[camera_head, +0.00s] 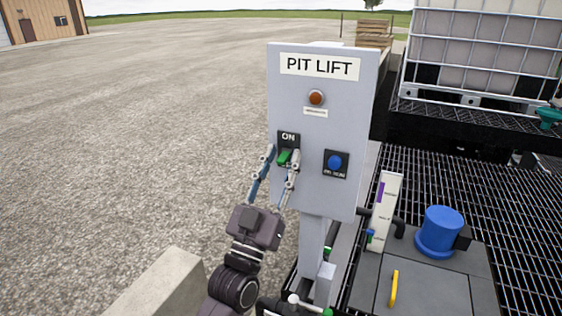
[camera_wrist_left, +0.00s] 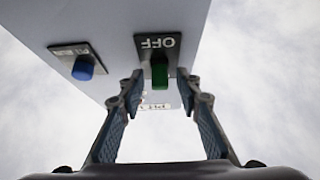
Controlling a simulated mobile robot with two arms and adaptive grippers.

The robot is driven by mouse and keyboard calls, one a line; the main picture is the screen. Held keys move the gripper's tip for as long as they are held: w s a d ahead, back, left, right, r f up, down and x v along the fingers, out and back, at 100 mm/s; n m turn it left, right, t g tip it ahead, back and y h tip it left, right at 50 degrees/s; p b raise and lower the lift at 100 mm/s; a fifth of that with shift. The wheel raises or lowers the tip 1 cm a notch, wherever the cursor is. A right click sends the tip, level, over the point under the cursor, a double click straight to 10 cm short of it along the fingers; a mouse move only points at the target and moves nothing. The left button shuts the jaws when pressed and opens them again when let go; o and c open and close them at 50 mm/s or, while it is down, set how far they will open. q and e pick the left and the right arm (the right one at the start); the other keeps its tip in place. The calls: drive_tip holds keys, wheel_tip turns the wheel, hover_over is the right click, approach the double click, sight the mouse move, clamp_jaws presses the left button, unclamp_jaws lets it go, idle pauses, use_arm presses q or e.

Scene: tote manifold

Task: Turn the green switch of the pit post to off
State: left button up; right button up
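The grey pit post panel (camera_head: 345,120), labelled PIT LIFT, stands in the middle of the head view. Its green switch (camera_head: 285,156) sits on a black plate with ON above it. In the left wrist view the green switch (camera_wrist_left: 159,72) shows from below, beside the OFF label. My left gripper (camera_head: 281,153) has come up from below at the switch. In the wrist view its fingers (camera_wrist_left: 160,92) are apart, one on each side of the switch, with gaps visible. The fingers partly hide the plate's lower part in the head view. My right gripper is not in view.
A blue button (camera_head: 335,162) is right of the switch, and a dark orange lamp (camera_head: 316,97) is above. A blue cylinder (camera_head: 440,230) and a yellow handle (camera_head: 394,288) are at the lower right. A concrete block (camera_head: 160,285) stands lower left. Gravel left of the post is clear.

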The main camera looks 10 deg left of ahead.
use_arm(q)
drive_tip(key=v, duration=1.2)
